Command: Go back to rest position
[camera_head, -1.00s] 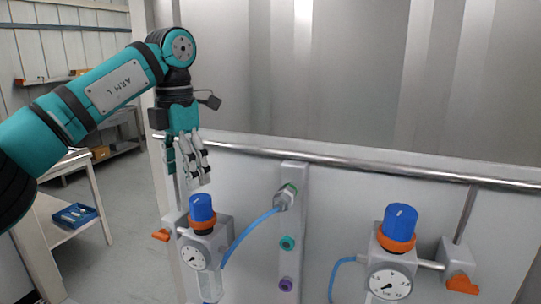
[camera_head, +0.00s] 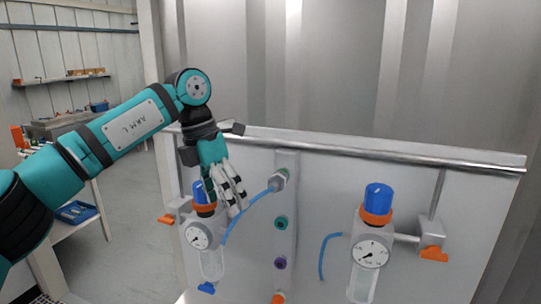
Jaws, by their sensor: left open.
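My left gripper (camera_head: 226,190) is at the left part of the white panel, with its fingers pointing down. It is open and overlaps the right side of the left regulator's blue knob (camera_head: 199,192) in the picture; I cannot tell whether they touch. The left regulator has an orange ring, a round gauge (camera_head: 197,237) and a clear bowl (camera_head: 212,265). A blue hose (camera_head: 243,211) runs from it up to a metal fitting (camera_head: 278,181). My right gripper is not in view.
The right regulator, with blue knob (camera_head: 378,197) and gauge (camera_head: 371,253), stands clear of my arm. Its hose (camera_head: 323,262) hangs loose at one end. A metal rail (camera_head: 350,152) tops the panel. A blue tray (camera_head: 76,212) lies on a side table at left.

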